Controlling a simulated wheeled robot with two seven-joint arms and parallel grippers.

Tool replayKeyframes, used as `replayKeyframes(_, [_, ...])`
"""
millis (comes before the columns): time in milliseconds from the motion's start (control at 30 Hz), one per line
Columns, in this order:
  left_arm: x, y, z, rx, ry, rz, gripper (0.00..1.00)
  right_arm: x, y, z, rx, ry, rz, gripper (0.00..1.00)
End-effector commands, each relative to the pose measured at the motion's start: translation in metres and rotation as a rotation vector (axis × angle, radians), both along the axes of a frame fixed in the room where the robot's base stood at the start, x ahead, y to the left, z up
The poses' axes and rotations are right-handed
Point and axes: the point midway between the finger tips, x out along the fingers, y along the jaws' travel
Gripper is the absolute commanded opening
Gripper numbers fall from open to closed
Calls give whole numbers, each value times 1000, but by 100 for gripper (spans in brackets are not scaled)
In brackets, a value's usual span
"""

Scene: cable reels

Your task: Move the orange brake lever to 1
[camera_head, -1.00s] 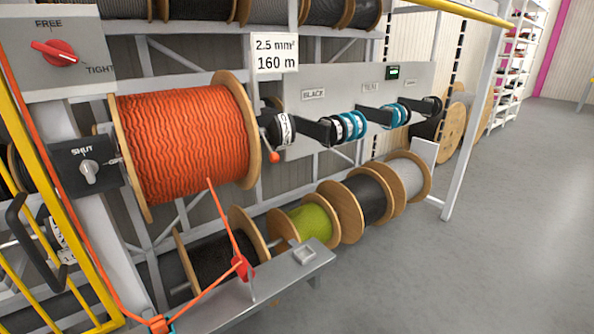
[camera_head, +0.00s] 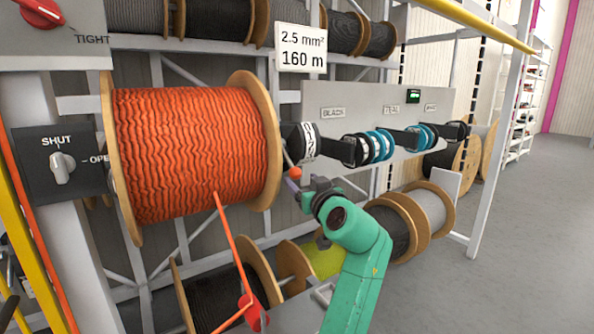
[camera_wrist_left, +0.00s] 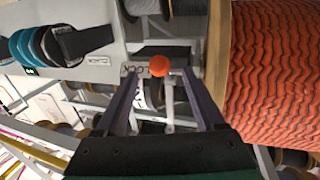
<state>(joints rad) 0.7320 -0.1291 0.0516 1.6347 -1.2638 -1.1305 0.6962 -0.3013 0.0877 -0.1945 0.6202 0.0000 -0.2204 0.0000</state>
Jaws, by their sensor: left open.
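The brake lever has a round orange knob (camera_head: 295,173) on a thin grey rod, hanging below a black hub with a white numbered band (camera_head: 308,140) right of the big orange cable reel (camera_head: 195,150). I cannot tell which number the lever stands at. My left gripper (camera_head: 315,187), on a green arm, is just right of the knob. In the left wrist view the orange knob (camera_wrist_left: 160,66) shows between the two spread fingertips, with space on both sides. The left gripper is open and holds nothing. My right gripper is not in view.
A grey panel (camera_head: 390,95) with black and teal cable rings on pegs stands right of the hub. A SHUT/OPEN switch (camera_head: 62,165) is at left. Smaller reels (camera_head: 390,228) lie below. A red clip (camera_head: 250,308) holds the orange cable. Floor at right is clear.

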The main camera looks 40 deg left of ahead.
Motion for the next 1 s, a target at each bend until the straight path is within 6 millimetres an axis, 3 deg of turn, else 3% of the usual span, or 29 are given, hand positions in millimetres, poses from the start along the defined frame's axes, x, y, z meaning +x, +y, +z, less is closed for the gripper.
replayKeyframes(200, [22, 34, 2, 3, 1, 0, 71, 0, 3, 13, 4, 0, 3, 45])
replayKeyframes(500, [25, 39, -1, 0, 0, -2, 71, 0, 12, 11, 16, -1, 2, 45])
replayKeyframes(567, [25, 39, -1, 1, 1, -2, 52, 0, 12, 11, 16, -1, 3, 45])
replayKeyframes(700, [25, 38, -1, 1, 1, -2, 0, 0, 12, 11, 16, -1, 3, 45])
replayKeyframes(1000, [25, 38, -1, 1, 2, -2, 0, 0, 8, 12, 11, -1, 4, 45])
